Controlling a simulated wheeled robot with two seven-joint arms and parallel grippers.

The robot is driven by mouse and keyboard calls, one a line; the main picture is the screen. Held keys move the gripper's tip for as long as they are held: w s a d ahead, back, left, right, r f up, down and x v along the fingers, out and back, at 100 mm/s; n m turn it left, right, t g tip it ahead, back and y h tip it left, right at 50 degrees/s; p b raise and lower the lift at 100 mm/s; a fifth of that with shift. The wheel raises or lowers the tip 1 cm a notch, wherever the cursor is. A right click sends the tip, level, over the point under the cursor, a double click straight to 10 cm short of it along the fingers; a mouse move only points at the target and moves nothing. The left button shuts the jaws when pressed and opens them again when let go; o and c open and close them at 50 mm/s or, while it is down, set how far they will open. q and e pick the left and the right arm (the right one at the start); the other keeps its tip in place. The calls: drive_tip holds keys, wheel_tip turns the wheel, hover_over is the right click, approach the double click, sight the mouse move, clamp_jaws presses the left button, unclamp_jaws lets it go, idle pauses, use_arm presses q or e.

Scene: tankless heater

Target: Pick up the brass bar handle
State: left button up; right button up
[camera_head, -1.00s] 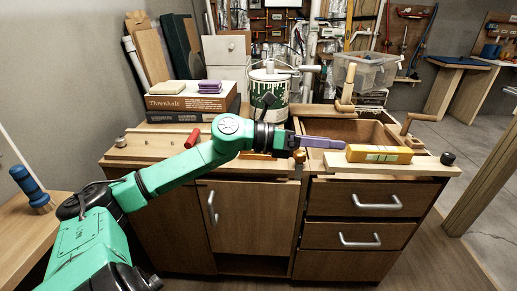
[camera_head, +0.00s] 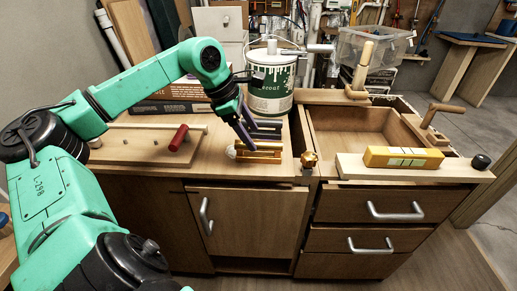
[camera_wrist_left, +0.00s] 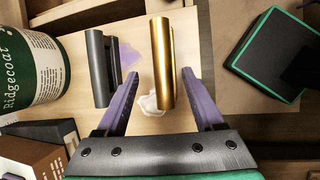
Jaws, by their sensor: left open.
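The brass bar handle (camera_head: 258,153) lies on the workbench top near its front edge. In the left wrist view the brass bar handle (camera_wrist_left: 162,62) runs lengthwise between my two purple fingers. A dark grey bar handle (camera_head: 266,130) lies just behind it; in the wrist view this dark handle (camera_wrist_left: 99,68) is left of the left finger. My left gripper (camera_head: 254,138) is open and empty, pointing down over the brass handle; its fingers also show in the wrist view (camera_wrist_left: 158,76). I cannot tell if a finger touches the handle. My right gripper is not in view.
A paint can (camera_head: 271,86) stands behind the handles. An open bin (camera_head: 355,130) and a yellow level (camera_head: 403,157) on a plank are to the right. A brass knob (camera_head: 308,160) is at the front edge.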

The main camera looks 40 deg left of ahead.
sight(256, 142)
use_arm(q)
drive_tip(key=p+x, duration=0.1)
drive_tip(key=x, duration=0.3)
drive_tip(key=shift+s+d, duration=0.15)
drive_tip(key=shift+s, duration=0.05)
drive_tip(key=shift+w+f, duration=0.1)
drive_tip(key=shift+f, duration=0.3)
clamp_jaws()
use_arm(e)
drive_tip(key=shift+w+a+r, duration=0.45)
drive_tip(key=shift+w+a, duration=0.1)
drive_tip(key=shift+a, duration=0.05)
use_arm(q)
drive_tip(key=shift+r, duration=0.15)
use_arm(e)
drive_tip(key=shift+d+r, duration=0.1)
